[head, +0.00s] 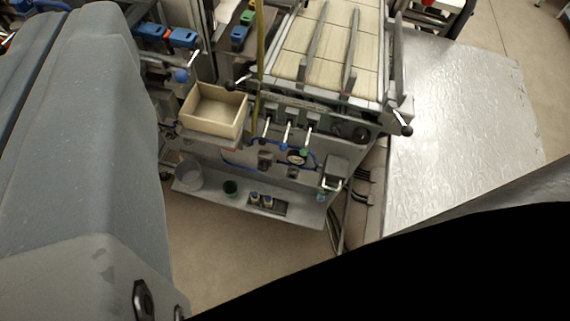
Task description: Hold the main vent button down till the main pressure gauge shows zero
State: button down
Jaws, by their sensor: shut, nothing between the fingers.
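A small round white-faced pressure gauge (296,156) sits on the front of the grey machine, below three levers (289,130). Its needle is too small to read, and I cannot tell whether it is the main gauge. A small blue part (283,146) is just left of it and a small green part (305,152) just right. I cannot tell which part, if any, is the main vent button. My gripper's fingers do not show. Large grey and black parts, seemingly of my arm, fill the left side and lower right, hiding what lies behind.
A cream open box (214,111) stands at the machine's left. A shiny metal plate (455,120) lies at right. Bare floor (235,250) shows in front.

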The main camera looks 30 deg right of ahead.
aim_at(292, 177)
jog(key=shift+w, duration=0.15)
jog(key=w+d+f+n+g+h+b, duration=0.1)
jog(key=w+d+f+n+b, duration=0.2)
jog(key=w+f, duration=0.75)
jog(key=w+d+f+n+g+h+b, duration=0.1)
jog(key=w+d+f+n+b, duration=0.3)
jog(key=f, duration=1.3)
jog(key=w+d+f+n+g+h, duration=0.15)
jog(key=w+d+f, duration=0.35)
jog(key=f, duration=0.8)
jog(key=s+d+f+n+b, duration=0.1)
jog(key=f+n, duration=0.2)
jog(key=f, duration=1)
jog(key=s+d+f+n+g+y+b, duration=0.1)
jog(key=d+f+n+b, duration=0.1)
jog(key=f, duration=1.2)
jog(key=d+f+n+g+b, duration=0.1)
jog(key=f+n, duration=0.3)
jog(key=f, duration=0.9)
jog(key=shift+s+d+f+n+y+b, duration=0.25)
jog(key=shift+s+d+n+y+b, duration=0.15)
jog(key=shift+d+b, duration=0.35)
jog(key=w+d+p, duration=0.2)
jog(key=w+d, duration=0.3)
jog(key=w, duration=0.2)
jog(key=shift+w+p, duration=0.15)
jog(key=shift+p, duration=0.2)
